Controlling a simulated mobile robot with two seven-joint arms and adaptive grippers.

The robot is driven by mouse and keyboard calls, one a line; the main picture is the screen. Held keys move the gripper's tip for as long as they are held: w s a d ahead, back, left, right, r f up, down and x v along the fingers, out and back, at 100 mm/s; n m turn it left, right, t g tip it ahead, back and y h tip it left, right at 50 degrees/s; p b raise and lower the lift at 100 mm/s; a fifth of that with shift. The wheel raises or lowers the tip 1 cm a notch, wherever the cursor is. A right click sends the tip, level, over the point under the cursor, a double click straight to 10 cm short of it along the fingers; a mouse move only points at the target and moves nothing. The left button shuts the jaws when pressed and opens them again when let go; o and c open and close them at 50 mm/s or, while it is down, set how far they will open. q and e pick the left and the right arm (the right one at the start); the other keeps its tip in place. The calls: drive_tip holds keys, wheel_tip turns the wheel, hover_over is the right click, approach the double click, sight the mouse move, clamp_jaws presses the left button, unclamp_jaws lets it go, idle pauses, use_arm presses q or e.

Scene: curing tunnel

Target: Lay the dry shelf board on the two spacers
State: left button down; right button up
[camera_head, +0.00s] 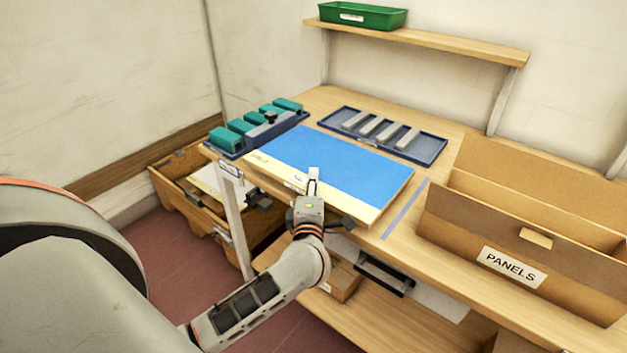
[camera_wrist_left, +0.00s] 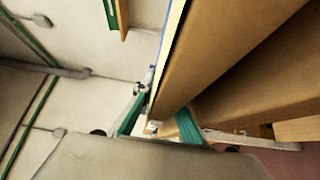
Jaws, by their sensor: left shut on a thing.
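The shelf board (camera_head: 345,165) has a blue top face and bare pale wood along its near and left margins. It lies about flat over the bench. My left gripper (camera_head: 312,182) is shut on its near edge, around the middle. In the left wrist view my gripper (camera_wrist_left: 158,122), with green fingers, meets the board's thin edge (camera_wrist_left: 170,40). Several grey bars, which look like spacers (camera_head: 377,128), lie in a blue tray behind the board. What is under the board is hidden, so I cannot tell whether it rests on spacers. My right gripper is not in view.
A blue tray with several teal blocks (camera_head: 226,138) stands left of the board. A cardboard box labelled PANELS (camera_head: 480,230) stands at the right, past a blue tape line (camera_head: 404,208). A green bin (camera_head: 362,16) sits on the shelf above. A wooden crate (camera_head: 180,190) stands lower left.

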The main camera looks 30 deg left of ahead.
use_arm(q)
drive_tip(key=shift+f, duration=0.1)
drive_tip(key=c, duration=2)
unclamp_jaws()
drive_tip(key=shift+o, duration=0.2)
drive_tip(key=shift+f, duration=0.2)
drive_tip(key=shift+s+d+f, duration=0.1)
drive_tip(key=shift+f, duration=0.3)
drive_tip(key=shift+s+d+f, duration=0.1)
drive_tip(key=shift+s+d, duration=0.15)
drive_tip(key=shift+s, duration=0.05)
drive_tip(key=r+v, duration=0.1)
drive_tip(key=v, duration=1)
drive_tip(key=shift+r, duration=0.2)
